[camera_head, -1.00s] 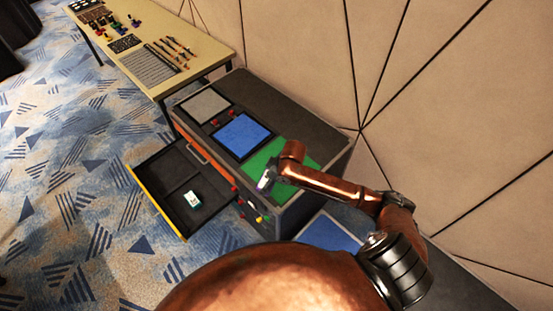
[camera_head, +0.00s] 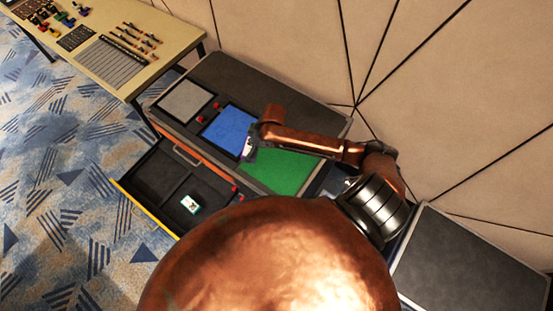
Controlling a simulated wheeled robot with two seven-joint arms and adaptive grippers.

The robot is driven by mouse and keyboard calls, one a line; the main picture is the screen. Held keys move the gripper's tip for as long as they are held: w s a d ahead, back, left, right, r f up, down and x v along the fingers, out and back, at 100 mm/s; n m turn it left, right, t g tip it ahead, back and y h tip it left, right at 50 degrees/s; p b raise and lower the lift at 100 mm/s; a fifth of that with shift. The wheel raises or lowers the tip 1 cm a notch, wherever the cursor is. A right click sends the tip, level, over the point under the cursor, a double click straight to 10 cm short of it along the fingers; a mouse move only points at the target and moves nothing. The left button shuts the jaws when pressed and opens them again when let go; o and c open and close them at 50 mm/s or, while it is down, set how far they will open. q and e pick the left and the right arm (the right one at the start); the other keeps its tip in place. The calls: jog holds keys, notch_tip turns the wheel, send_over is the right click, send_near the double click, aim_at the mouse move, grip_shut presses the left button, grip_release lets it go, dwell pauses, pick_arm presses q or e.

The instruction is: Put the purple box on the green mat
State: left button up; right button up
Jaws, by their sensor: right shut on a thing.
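The green mat (camera_head: 285,172) lies on the dark cabinet top (camera_head: 262,82), at the right of a row of coloured mats. My right gripper (camera_head: 248,150) is over the border between the blue mat (camera_head: 229,130) and the green mat. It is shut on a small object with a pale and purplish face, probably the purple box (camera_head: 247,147). Most of that object is hidden by the gripper. I cannot tell whether it touches the surface. My left gripper is not in view.
A grey mat (camera_head: 186,101) lies left of the blue one, with small red objects between them. An open drawer (camera_head: 160,172) juts from the cabinet and holds a small white-and-teal box (camera_head: 190,204). A wooden table (camera_head: 120,45) with tools stands at upper left. A wall closes the back.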

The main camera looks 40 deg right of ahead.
jog(key=s+d+f, duration=0.3)
jog(key=s+d+f+p, duration=0.1)
jog(key=s+d+f, duration=0.2)
jog(key=f, duration=0.1)
jog(key=shift+s+d, duration=0.15)
jog(key=shift+s, duration=0.25)
jog(key=shift+d+f, duration=0.1)
jog(key=shift+f, duration=0.25)
jog(key=f, duration=0.2)
jog(key=s+f, duration=0.1)
jog(key=shift+d+f, duration=0.25)
jog(key=shift+d, duration=0.1)
jog(key=shift+w+f, duration=0.1)
jog(key=shift+f, duration=0.25)
jog(key=o, duration=1.3)
jog(key=shift+f, duration=0.1)
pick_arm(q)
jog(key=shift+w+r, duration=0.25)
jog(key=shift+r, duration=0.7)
